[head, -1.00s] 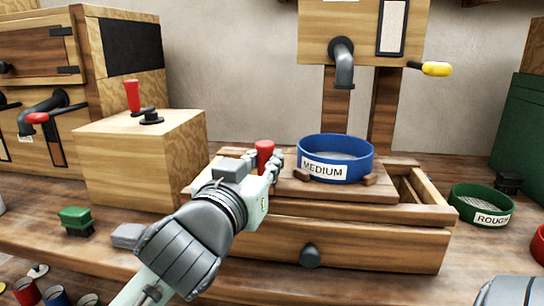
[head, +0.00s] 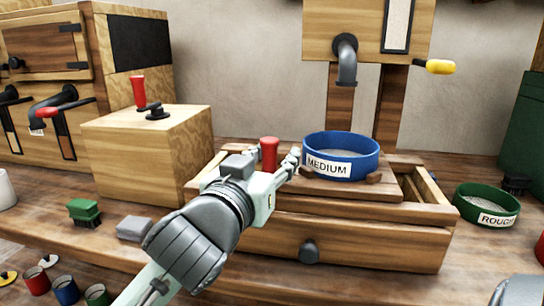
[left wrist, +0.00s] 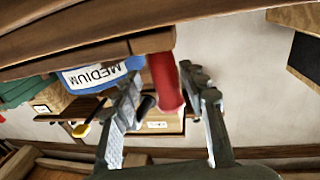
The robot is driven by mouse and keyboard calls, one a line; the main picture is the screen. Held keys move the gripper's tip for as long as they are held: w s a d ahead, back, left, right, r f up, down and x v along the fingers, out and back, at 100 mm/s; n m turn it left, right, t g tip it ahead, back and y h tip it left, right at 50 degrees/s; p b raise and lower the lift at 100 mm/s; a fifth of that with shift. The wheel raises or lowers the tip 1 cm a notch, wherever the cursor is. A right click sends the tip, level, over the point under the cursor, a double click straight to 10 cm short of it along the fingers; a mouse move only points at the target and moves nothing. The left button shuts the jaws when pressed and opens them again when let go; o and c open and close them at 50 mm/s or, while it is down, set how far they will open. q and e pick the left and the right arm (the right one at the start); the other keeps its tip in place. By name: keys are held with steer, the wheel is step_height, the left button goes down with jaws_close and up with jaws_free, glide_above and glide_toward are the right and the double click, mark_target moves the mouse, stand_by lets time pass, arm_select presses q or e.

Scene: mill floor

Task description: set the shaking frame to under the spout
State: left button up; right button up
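The shaking frame (head: 335,191) is a wooden board on top of a drawer box. It carries the blue MEDIUM sieve (head: 327,168) and an upright red handle (head: 269,153). The spout (head: 347,68), a dark bent pipe, hangs above the sieve in the head view, with a clear gap between them. My left gripper (head: 274,157) is open, with its fingers apart on either side of the red handle. In the left wrist view the handle (left wrist: 165,82) shows between the spread fingers (left wrist: 165,100).
The drawer box (head: 375,244) has a dark knob. A wooden box (head: 140,160) with a red lever stands left. The green ROUGH sieve (head: 487,205) lies right. A green brush (head: 84,211) and a grey block (head: 134,228) lie front left. A yellow-handled lever (head: 438,67) sits beside the spout.

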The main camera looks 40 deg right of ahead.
arm_select(q)
steer(key=shift+a, duration=0.1)
steer(key=v, duration=1.2)
